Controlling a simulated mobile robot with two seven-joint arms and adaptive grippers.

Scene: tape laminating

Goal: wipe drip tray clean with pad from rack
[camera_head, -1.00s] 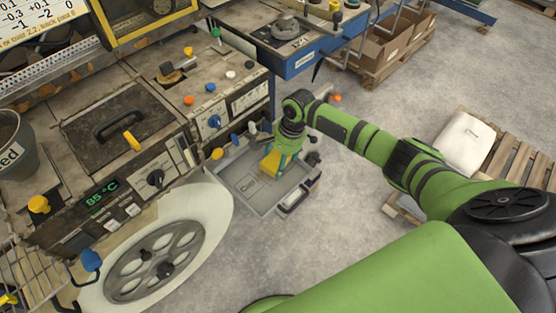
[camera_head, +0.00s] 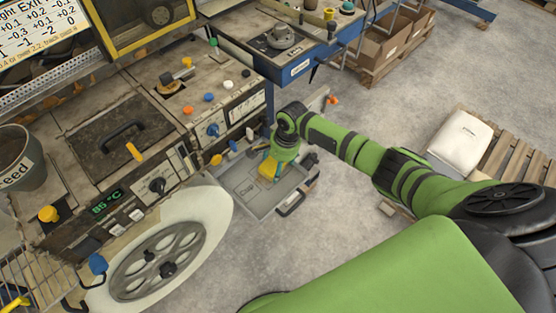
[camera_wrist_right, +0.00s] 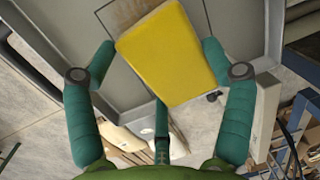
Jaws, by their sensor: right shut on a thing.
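The grey drip tray (camera_head: 236,184) sits low beside the machine, with a dark handle at its lower right. A darker marking (camera_head: 249,188) shows on its floor; I cannot tell whether it is dirt. My right gripper (camera_head: 279,158) is over the tray, shut on a yellow pad (camera_head: 268,169). In the right wrist view, the pad (camera_wrist_right: 172,55) is a tilted yellow block between the green fingers of the gripper (camera_wrist_right: 160,80), with grey tray surface (camera_wrist_right: 75,25) behind it. I cannot tell whether the pad touches the tray floor. My left gripper is out of view.
The worn machine (camera_head: 120,130) with knobs and an 85 °C display stands to the left of the tray. A white round housing with a spoked wheel (camera_head: 160,262) is at the lower left. A blue bench (camera_head: 300,62) stands behind.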

